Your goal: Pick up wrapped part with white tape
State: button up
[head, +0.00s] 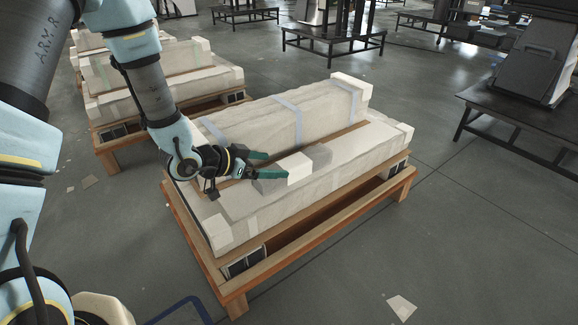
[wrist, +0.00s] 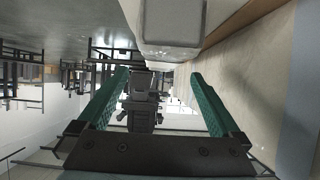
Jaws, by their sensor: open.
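The small wrapped part, grey with a broad white tape band (head: 298,167), lies on the long wrapped bundle on the near pallet. Its grey ends show on both sides of the band. My gripper (head: 276,165) is open at its left side, with the green fingertips close to it. Part of its near grey end is behind the lower finger. In the wrist view a pale block (wrist: 168,25), apparently this part, is at the top centre, beyond the open fingers of my gripper (wrist: 160,73). Nothing shows between the fingers; contact cannot be told.
A taller wrapped column (head: 270,122) with pale tape bands lies just behind the part. The wooden pallet (head: 305,238) carries both. Another loaded pallet (head: 120,150) stands at the left. Dark benches (head: 335,45) stand behind. The floor at right front is mostly clear.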

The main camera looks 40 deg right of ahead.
aim_at(287, 164)
jog(key=b+x, duration=0.1)
jog(key=x, duration=0.3)
jog(key=b+x, duration=0.2)
jog(key=x, duration=0.3)
jog(key=shift+w+d+b, duration=0.25)
jog(key=shift+b, duration=0.05)
grip_shut()
dwell(0.5)
